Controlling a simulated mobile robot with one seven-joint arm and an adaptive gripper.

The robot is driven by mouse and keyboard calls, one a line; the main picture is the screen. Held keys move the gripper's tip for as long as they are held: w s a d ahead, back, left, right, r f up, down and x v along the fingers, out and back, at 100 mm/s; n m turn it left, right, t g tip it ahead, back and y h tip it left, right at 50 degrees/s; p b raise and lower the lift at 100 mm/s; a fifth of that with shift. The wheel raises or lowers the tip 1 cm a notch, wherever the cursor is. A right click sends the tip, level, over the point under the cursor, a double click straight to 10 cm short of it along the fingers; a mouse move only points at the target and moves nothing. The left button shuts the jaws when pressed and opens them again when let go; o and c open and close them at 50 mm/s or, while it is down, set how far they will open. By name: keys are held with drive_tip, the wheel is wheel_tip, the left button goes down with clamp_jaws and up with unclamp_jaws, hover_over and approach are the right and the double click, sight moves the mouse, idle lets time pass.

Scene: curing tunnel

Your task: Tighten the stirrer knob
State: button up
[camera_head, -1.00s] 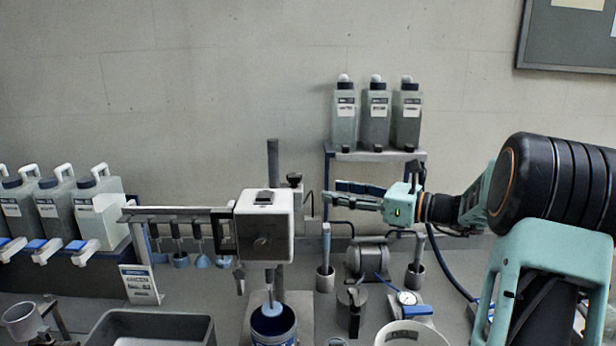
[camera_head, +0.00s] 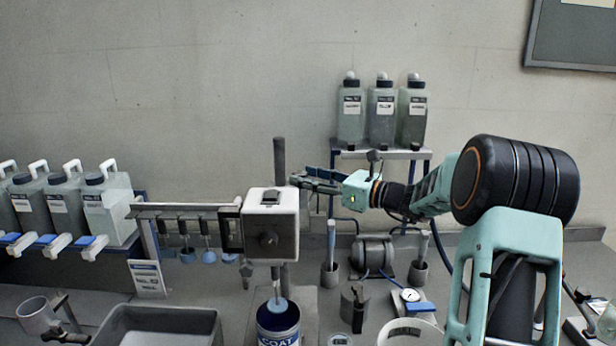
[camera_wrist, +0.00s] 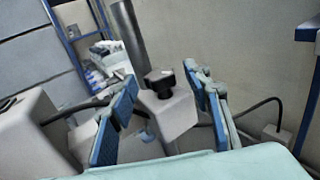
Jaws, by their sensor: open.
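The stirrer is a white box-shaped head (camera_head: 270,222) on a dark upright post (camera_head: 279,160), with its shaft reaching down into a blue-labelled can (camera_head: 279,325). In the wrist view the stirrer knob (camera_wrist: 159,82), black and lobed, sits on top of a grey clamp block (camera_wrist: 168,115) beside the post (camera_wrist: 127,32). My gripper (camera_head: 294,182) is at the right of the post, just above the stirrer head, and hides the knob in the head view. Its blue-padded fingers, in the wrist view (camera_wrist: 161,76), are open and apart, with the knob showing between them, not gripped.
A rack of hanging paddles (camera_head: 185,212) extends left of the stirrer head. Several jugs (camera_head: 108,210) stand at the left. Bottles (camera_head: 381,112) stand on a raised shelf (camera_head: 350,155) behind my arm. A grey tray (camera_head: 160,318) lies at the front left.

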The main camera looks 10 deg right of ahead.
drive_tip(key=c, duration=1.2)
drive_tip(key=shift+o, duration=0.2)
drive_tip(key=shift+s+f+t+b, duration=0.1)
drive_tip(key=shift+t+b, duration=0.2)
drive_tip(key=shift+b, duration=0.15)
drive_tip(key=shift+a+f+m+t+h+b, duration=0.1)
drive_tip(key=shift+a+m+t+h+b, duration=0.05)
drive_tip(key=shift+m+t+h+b, duration=0.55)
drive_tip(key=m+h+b, duration=0.1)
drive_tip(key=b, duration=0.1)
drive_tip(key=t+h+b, duration=0.1)
drive_tip(key=m+h+b, duration=0.1)
drive_tip(key=b, duration=0.1)
drive_tip(key=shift+s+a+f+m+t+h+b, duration=0.15)
drive_tip(key=shift+s+a+m+t+h+b, duration=0.15)
drive_tip(key=shift+t+b, duration=0.1)
drive_tip(key=m+h+b, duration=0.1)
drive_tip(key=b, duration=0.2)
drive_tip(key=shift+t+h, duration=0.4)
drive_tip(key=shift+a+m+h+b, duration=0.1)
drive_tip(key=shift+m+h+b, duration=0.2)
drive_tip(key=shift+r+h+b, duration=0.3)
drive_tip(key=shift+b, duration=0.25)
